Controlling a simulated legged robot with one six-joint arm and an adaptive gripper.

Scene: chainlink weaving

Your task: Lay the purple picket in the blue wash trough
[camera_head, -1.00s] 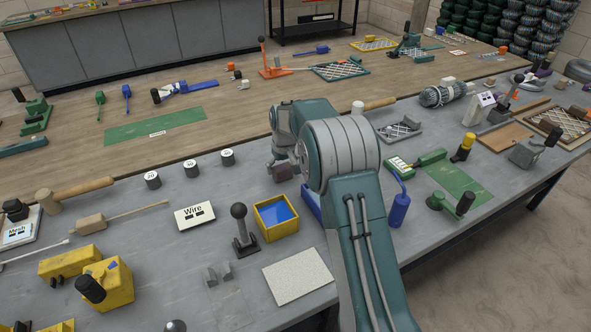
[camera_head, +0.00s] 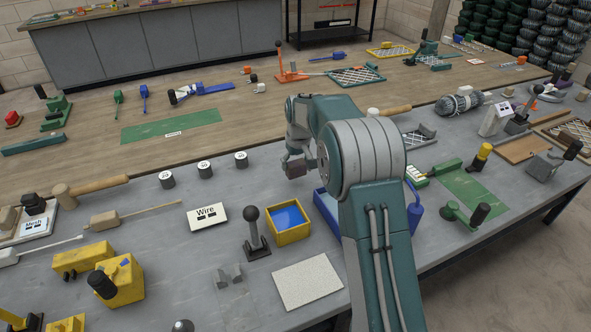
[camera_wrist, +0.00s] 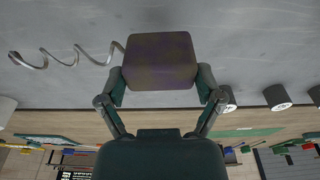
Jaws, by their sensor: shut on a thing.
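A dark purple-brown block, which I take to be the purple picket (camera_wrist: 160,60), sits between the fingers of my gripper (camera_wrist: 161,84) in the wrist view. My gripper is shut on its two sides. In the head view the picket (camera_head: 296,167) hangs at the end of my arm, above the grey bench, behind the blue trough. The blue trough (camera_head: 326,213) stands on the bench, partly hidden behind my arm, so its inside is mostly out of sight.
A yellow box with a blue inside (camera_head: 288,236) stands just left of the trough, with a black-knobbed lever (camera_head: 254,232) beside it. A pale plate (camera_head: 307,282) lies in front. Several white-topped cylinders (camera_head: 204,170) stand left of the picket. A wire coil (camera_wrist: 65,58) shows in the wrist view.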

